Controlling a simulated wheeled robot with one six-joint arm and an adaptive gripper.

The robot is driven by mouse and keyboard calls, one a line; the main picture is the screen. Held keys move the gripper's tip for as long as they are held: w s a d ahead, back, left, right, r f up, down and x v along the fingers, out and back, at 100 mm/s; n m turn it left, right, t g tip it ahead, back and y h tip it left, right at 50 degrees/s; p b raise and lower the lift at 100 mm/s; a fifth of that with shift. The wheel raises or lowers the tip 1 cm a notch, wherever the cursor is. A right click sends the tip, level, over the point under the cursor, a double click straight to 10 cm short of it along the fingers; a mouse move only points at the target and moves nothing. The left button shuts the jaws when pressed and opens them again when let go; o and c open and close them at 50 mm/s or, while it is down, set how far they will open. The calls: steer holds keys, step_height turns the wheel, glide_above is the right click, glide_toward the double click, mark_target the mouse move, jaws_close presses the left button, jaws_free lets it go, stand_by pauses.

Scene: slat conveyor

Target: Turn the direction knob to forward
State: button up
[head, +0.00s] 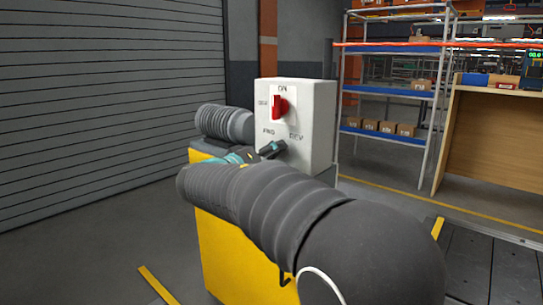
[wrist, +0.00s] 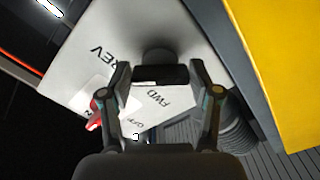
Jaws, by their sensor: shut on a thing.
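The direction knob is dark, low on the front of a white control box (head: 311,118), under the FWD and REV labels. In the head view the knob (head: 273,148) is partly hidden by my gripper (head: 262,154). In the wrist view my gripper (wrist: 160,77) is shut on the knob (wrist: 160,73), with one finger at each end of its dark bar. The REV label shows up and left of the knob and the FWD label below it, between the fingers. I cannot tell clearly which label the knob points to.
A red switch (head: 279,107) sits above the knob, under the ON label. The box stands on a yellow cabinet (head: 235,258). A grey shutter wall (head: 110,95) is at left, and shelves (head: 390,90) with cartons stand behind at right.

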steer(key=shift+r+n+p, duration=0.15)
steer(key=shift+n+p, duration=1.45)
steer(key=shift+n, duration=2.3)
steer(key=shift+r+n+p, duration=0.15)
steer(key=shift+n+p, duration=1.4)
steer(key=shift+n, duration=2.35)
steer(key=o, duration=1.1)
steer(key=shift+o, duration=0.2)
steer(key=v, duration=1.2)
